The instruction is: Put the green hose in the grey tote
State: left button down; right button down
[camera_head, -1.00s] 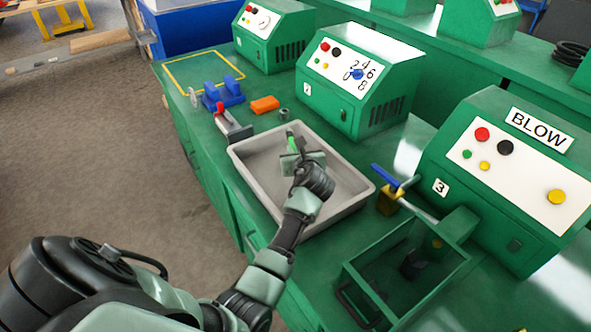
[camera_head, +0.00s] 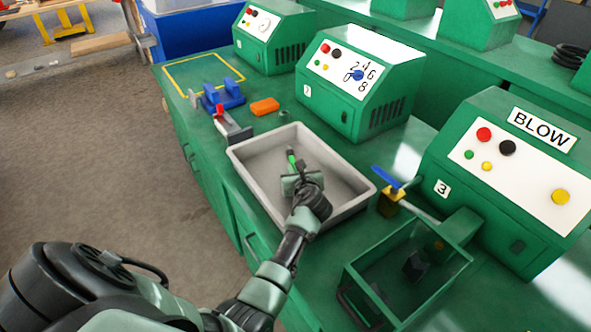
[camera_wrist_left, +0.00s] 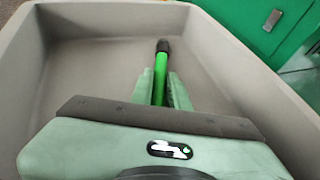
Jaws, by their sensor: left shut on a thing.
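The green hose (camera_head: 291,157) is a short bright green piece with a dark end. My left gripper (camera_head: 296,172) is shut on it and holds it inside the outline of the grey tote (camera_head: 345,212). In the left wrist view the hose (camera_wrist_left: 160,88) sticks out between the fingers of my left gripper (camera_wrist_left: 160,90), its black tip pointing away over the tote floor (camera_wrist_left: 110,62). The lower part of the hose is hidden by the gripper. I cannot tell whether the hose touches the floor. My right gripper is not in view.
An orange block (camera_head: 264,106), a blue fixture (camera_head: 226,94) and a red-handled tool (camera_head: 232,127) lie beyond the tote. A blue-handled valve (camera_head: 388,184) and an open green box (camera_head: 405,262) stand to its right. Green machines (camera_head: 357,85) line the bench's back.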

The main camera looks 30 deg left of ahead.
pick_arm(q)
jog(key=shift+s+f, duration=0.15)
jog(key=shift+f, duration=0.35)
jog(key=c, duration=1.4)
grip_release()
jog(key=shift+d+f, duration=0.1)
jog(key=shift+f, duration=0.05)
jog(key=shift+o, duration=0.2)
jog(key=shift+s+f, duration=0.1)
jog(key=shift+r, duration=0.2)
jog(key=r+p, duration=0.1)
jog(key=s+d+r+p, duration=0.1)
jog(key=p, duration=0.1)
jog(key=shift+s+d+r, duration=0.2)
jog(key=shift+s+d, duration=0.05)
jog(key=shift+s, duration=0.05)
jog(key=p+v, duration=0.6)
jog(key=v, duration=0.2)
jog(key=shift+w+r, duration=0.1)
jog(key=shift+r, duration=0.1)
jog(key=shift+s+d+r, duration=0.1)
jog(key=shift+s+d, duration=0.3)
jog(key=shift+d, duration=0.05)
